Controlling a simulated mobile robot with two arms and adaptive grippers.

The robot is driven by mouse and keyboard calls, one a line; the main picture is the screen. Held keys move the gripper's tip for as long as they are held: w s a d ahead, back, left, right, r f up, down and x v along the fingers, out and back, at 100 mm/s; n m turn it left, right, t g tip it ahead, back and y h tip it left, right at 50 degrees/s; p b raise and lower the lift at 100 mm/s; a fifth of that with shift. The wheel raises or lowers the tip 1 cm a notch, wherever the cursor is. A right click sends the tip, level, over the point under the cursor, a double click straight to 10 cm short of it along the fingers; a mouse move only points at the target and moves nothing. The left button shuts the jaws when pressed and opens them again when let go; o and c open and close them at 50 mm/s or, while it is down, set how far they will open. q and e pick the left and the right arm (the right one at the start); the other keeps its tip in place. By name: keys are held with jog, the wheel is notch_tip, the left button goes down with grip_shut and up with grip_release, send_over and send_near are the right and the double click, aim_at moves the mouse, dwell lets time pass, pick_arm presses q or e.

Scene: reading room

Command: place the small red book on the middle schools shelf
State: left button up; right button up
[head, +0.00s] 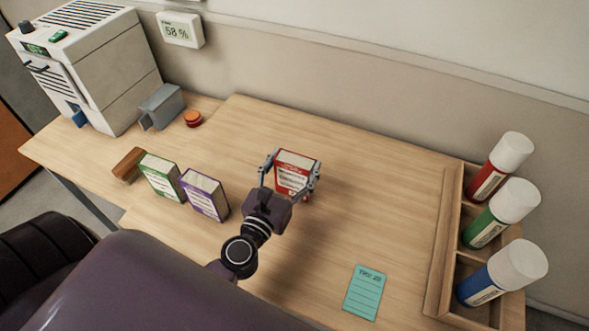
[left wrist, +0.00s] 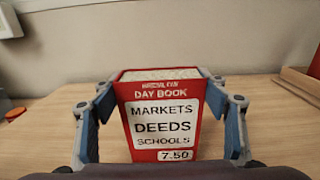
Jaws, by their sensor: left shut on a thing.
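The small red book (head: 296,171) stands upright over the middle of the wooden table, between the fingers of my left gripper (head: 290,180). In the left wrist view the red book (left wrist: 165,112) faces me, its cover reading "DAY BOOK", "MARKETS", "DEEDS", "SCHOOLS" and "7.50". The fingers of my left gripper (left wrist: 163,120) are shut on its two sides. I cannot tell whether the book touches the table. My right gripper is not in view. No shelf marked schools can be made out.
A green book (head: 161,177) and a purple book (head: 204,195) stand to the left, by a brown block (head: 129,165). A wooden rack (head: 443,245) with red, green and blue bottles is at right. A teal card (head: 365,292) lies in front. A white machine (head: 90,65) stands back left.

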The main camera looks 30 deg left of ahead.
pick_arm(q)
jog(key=shift+f, duration=0.2)
jog(key=shift+f, duration=0.15)
jog(key=o, duration=1.8)
